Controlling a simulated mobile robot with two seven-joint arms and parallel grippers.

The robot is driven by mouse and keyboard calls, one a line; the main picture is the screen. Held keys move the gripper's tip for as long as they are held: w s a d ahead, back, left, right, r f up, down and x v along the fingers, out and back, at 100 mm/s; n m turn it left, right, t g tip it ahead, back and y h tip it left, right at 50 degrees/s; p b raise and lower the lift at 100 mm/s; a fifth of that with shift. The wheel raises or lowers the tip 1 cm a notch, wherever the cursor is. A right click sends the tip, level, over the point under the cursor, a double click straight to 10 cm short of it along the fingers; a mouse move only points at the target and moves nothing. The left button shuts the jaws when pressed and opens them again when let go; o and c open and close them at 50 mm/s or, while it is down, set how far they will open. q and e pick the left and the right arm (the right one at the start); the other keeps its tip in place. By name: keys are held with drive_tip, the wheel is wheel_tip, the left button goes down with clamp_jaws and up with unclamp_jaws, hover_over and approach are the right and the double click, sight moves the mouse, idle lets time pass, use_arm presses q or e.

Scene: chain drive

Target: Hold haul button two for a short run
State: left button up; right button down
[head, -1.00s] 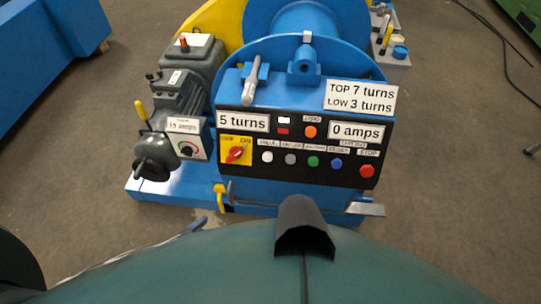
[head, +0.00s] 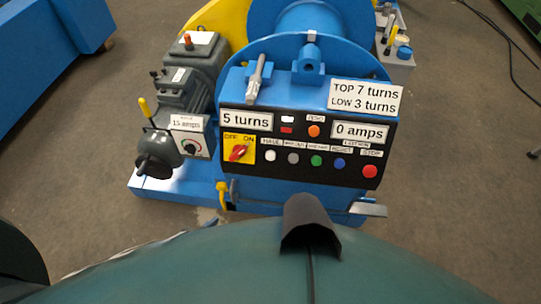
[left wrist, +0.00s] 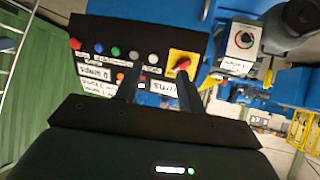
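The control panel (head: 300,178) faces me, with a row of buttons: white (head: 270,156), grey (head: 293,159), green (head: 316,161), blue (head: 339,164) and red (head: 370,171). The white button's label seems to read HAUL; I cannot read which is haul two. A yellow OFF/ON switch (head: 239,149) has a red knob. Displays show 5 turns (head: 247,121) and 0 amps (head: 360,132). In the left wrist view the panel is upside down. My left gripper (left wrist: 157,76) is open and empty before the grey button (left wrist: 133,55) and white button (left wrist: 152,59); contact is not visible. My right gripper is out of view.
A plate (head: 365,97) reads TOP 7 turns, LOW 3 turns. A grey motor (head: 185,90) and a dial box (head: 190,145) stand left of the panel. A blue drum (head: 300,20) is behind it. A grey box (head: 398,65) stands at the right rear.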

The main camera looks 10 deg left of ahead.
use_arm(q)
clamp_jaws()
idle(1.0)
